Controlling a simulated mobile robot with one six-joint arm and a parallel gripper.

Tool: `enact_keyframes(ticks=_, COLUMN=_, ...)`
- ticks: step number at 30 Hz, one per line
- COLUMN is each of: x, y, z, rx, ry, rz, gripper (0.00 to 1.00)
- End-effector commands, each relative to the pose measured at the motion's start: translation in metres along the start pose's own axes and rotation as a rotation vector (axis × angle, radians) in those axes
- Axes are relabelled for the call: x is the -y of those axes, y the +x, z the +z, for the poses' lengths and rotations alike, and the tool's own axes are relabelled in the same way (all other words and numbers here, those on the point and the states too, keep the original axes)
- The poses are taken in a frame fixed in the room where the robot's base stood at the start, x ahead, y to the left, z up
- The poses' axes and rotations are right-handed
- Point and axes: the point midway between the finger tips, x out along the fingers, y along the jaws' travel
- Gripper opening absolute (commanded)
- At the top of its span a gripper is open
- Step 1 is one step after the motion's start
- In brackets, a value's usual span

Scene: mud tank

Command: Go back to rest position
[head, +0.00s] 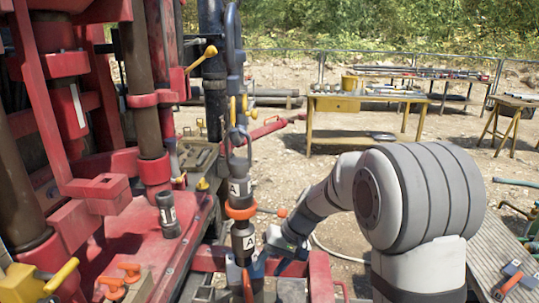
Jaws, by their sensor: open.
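My grey and white arm (410,200) fills the right middle of the head view and reaches left and down. The gripper is open. Its fingertips are small and partly hidden, and I cannot tell if they touch the pipe or stand just apart from it. An orange collar (241,209) sits around the pipe a little above the gripper.
A red drilling rig (110,190) with brown columns stands at the left. A red beam (320,275) lies under my gripper. A yellow table (345,104) with tools stands behind on gravel. Tools lie on a board (492,265) at the lower right. Open ground lies between arm and tables.

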Motion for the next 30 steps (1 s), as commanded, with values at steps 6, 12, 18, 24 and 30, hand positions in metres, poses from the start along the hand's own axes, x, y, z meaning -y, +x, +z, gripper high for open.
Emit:
enact_keyframes(ticks=6, x=-0.005, y=-0.076, z=0.069, rx=-0.056, ry=0.008, rz=0.156, gripper=0.44)
enact_keyframes(ticks=12, x=-0.019, y=-0.124, z=0.136, rx=-0.115, ry=0.027, rz=0.304, gripper=0.44)
enact_keyframes(ticks=18, x=-0.035, y=-0.155, z=0.194, rx=-0.184, ry=0.049, rz=0.437, gripper=0.44)
enact_keyframes(ticks=24, x=-0.046, y=-0.166, z=0.224, rx=-0.225, ry=0.064, rz=0.510, gripper=0.44)
enact_keyframes(ticks=30, x=-0.049, y=-0.167, z=0.229, rx=-0.231, ry=0.067, rz=0.525, gripper=0.44)
